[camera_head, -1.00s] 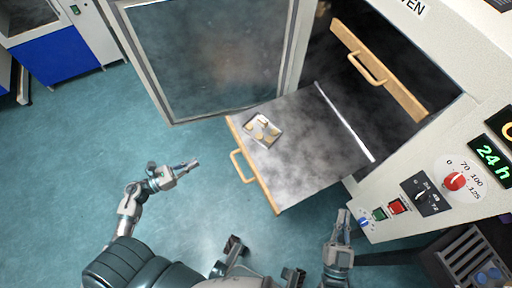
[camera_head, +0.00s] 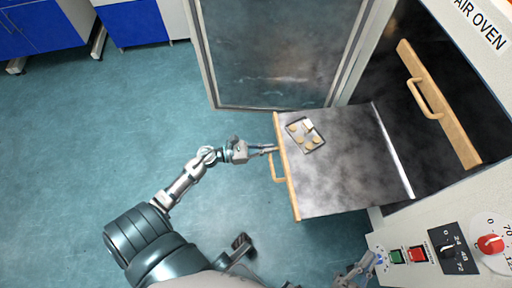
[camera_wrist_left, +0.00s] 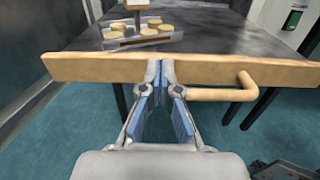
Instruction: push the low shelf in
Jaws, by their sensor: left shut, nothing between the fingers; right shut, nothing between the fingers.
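The low shelf (camera_head: 345,180) is a dark grey sheet drawn out of the oven, with a wooden front edge (camera_head: 287,175) and a wooden handle (camera_head: 275,168). My left gripper (camera_head: 272,149) is shut and empty, its fingertips at the wooden front beside the handle. In the left wrist view, the shut fingertips (camera_wrist_left: 161,66) meet the wooden front (camera_wrist_left: 95,67), left of the handle (camera_wrist_left: 225,93); whether they press on it I cannot tell. A small tray (camera_head: 306,135) with several tan discs lies on the shelf.
The oven door (camera_head: 280,55) stands open beside the shelf. An upper shelf with a wooden front (camera_head: 440,105) is inside the oven. The control panel (camera_head: 440,250) has a red knob and buttons. Open floor (camera_head: 90,140) lies to the left.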

